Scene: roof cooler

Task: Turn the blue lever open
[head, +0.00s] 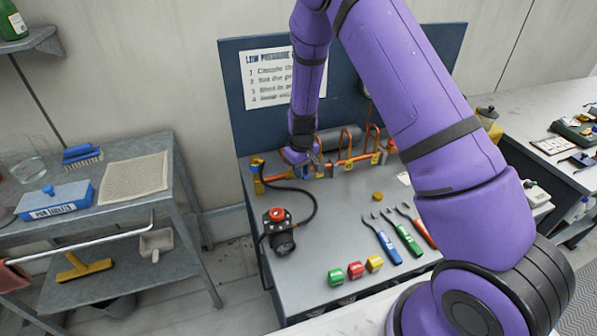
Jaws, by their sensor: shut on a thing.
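An orange pipe (345,162) with yellow tags and upright loops runs along the back of the grey bench, in front of the blue board. My gripper (316,158) is at the left part of this pipe, small and far off in the head view. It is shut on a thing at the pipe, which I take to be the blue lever. The gripper and wrist hide the lever, so its angle cannot be told. A yellow fitting (258,178) with a dark blue top stands at the pipe's left end.
A black pump with a red knob (277,214) and a hose stands at the bench's left. Several open-ended wrenches (405,238) and red, green and yellow blocks (355,270) lie in front. A grey cart (150,205) stands left. My arm covers the right side.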

